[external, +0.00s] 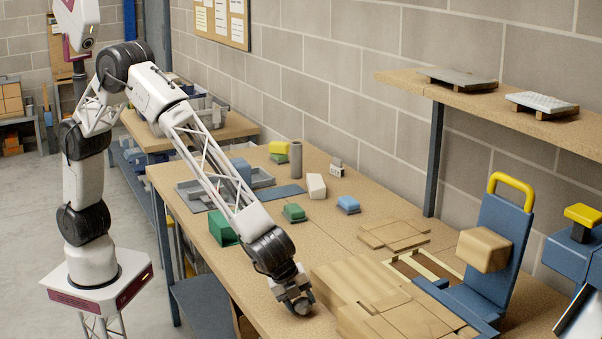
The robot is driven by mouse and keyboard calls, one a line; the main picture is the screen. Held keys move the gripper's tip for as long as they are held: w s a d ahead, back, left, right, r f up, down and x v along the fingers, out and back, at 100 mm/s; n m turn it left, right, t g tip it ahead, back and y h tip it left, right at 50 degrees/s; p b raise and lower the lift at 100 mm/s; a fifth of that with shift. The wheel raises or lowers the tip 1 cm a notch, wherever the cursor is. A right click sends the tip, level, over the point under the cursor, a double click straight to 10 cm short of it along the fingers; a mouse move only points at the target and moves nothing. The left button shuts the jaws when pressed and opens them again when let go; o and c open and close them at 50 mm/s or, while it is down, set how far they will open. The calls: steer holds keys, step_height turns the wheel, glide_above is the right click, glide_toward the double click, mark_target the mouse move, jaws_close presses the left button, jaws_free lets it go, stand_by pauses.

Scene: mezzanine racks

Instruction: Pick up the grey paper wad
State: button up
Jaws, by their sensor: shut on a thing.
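My gripper (293,292) is low over the front part of the wooden workbench (250,262), pointing down. It is shut on a small dark grey rounded thing, which I take to be the grey paper wad (302,304). The wad shows just below the fingers, close to the bench top. The fingers and wrist hide part of it. I cannot tell whether it still touches the bench.
Wooden boards (365,295) lie just right of my gripper. A blue stand (492,245) rises at the right.

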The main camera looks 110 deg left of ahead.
mark_target(305, 296)
steer(key=shift+r, duration=0.8)
step_height(305, 296, up, 2)
steer(key=shift+r, duration=0.1)
steer(key=s+a, duration=0.1)
steer(key=s, duration=0.4)
steer(key=s+a, duration=0.1)
steer(key=s, duration=0.4)
steer(key=s+a+r, duration=0.1)
steer(key=s, duration=0.4)
steer(key=shift+s+a+r, duration=0.1)
steer(key=shift+s+a, duration=0.15)
steer(key=shift+s, duration=0.05)
